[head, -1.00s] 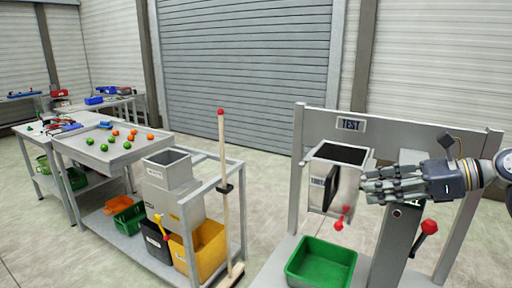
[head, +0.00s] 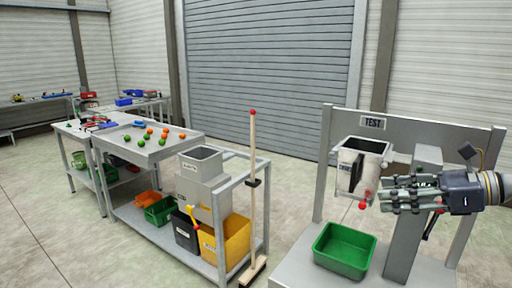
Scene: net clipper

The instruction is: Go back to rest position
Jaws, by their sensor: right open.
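My right gripper (head: 388,194) comes in from the right edge, in front of the grey test stand. Its fingers point left and are open, and I see nothing held between them. The grey test bin (head: 349,170) on the stand is just left of the fingertips, with a red knob (head: 362,205) low on its side. I cannot tell whether the fingers touch the bin. A second red-topped lever is partly hidden behind the gripper. My left gripper is out of view.
A green bin (head: 346,250) sits on the stand's base. At left, a metal table (head: 150,152) holds orange and green balls. A cart with grey, black and yellow bins stands beside it, with a red-topped wooden pole (head: 252,190) at its corner. Open floor lies at the lower left.

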